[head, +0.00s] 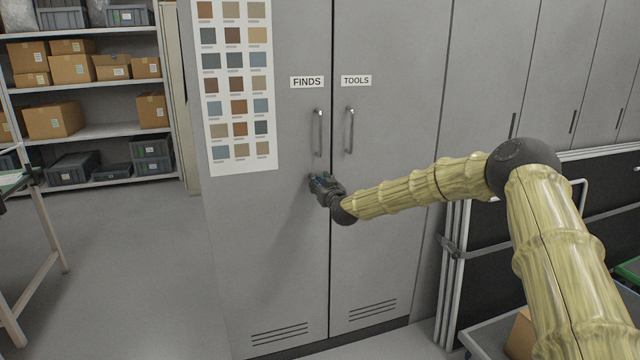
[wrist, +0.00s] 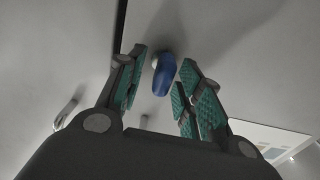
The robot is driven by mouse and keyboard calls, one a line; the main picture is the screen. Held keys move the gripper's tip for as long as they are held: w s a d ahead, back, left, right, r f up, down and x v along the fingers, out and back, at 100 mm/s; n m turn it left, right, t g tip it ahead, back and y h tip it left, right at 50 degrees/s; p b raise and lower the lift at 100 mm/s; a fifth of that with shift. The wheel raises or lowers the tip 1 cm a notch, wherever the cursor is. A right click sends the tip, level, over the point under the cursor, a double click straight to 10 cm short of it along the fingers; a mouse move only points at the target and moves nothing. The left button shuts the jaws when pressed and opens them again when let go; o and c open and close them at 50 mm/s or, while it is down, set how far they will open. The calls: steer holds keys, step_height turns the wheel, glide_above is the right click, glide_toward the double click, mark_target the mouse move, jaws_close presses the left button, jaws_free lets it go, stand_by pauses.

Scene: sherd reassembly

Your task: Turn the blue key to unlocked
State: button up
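The blue key (wrist: 163,74) sits in a lock on the grey cabinet door labelled FINDS (head: 270,235).
The FINDS handle (head: 318,132) and the TOOLS handle (head: 349,130) are above my gripper. A colour chart (head: 240,90) hangs on the FINDS door's left. Shelves with boxes (head: 90,82) stand at far left. The floor (head: 130,260) before them is clear.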

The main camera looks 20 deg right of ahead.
jaws_close()
steer(key=shift+m+b, duration=0.3)
steer(key=shift+b, duration=0.05)
steer(key=m+b, duration=0.1)
steer(key=m, duration=0.1)
steer(key=m+b, duration=0.1)
steer(key=shift+d+f+m+b, duration=0.2)
steer(key=shift+d+m+b, duration=0.05)
steer(key=shift+m+b, duration=0.15)
steer(key=shift+d+f+m+b, duration=0.15)
steer(key=shift+m+b, duration=1.45)
steer(key=shift+m, duration=0.65)
steer(key=shift+d+f+m+b, duration=0.1)
steer(key=shift+m+b, duration=1.45)
steer(key=shift+m, duration=0.65)
steer(key=shift+d+f+m+b, duration=0.15)
steer(key=shift+m+b, duration=1.45)
steer(key=shift+m, duration=0.65)
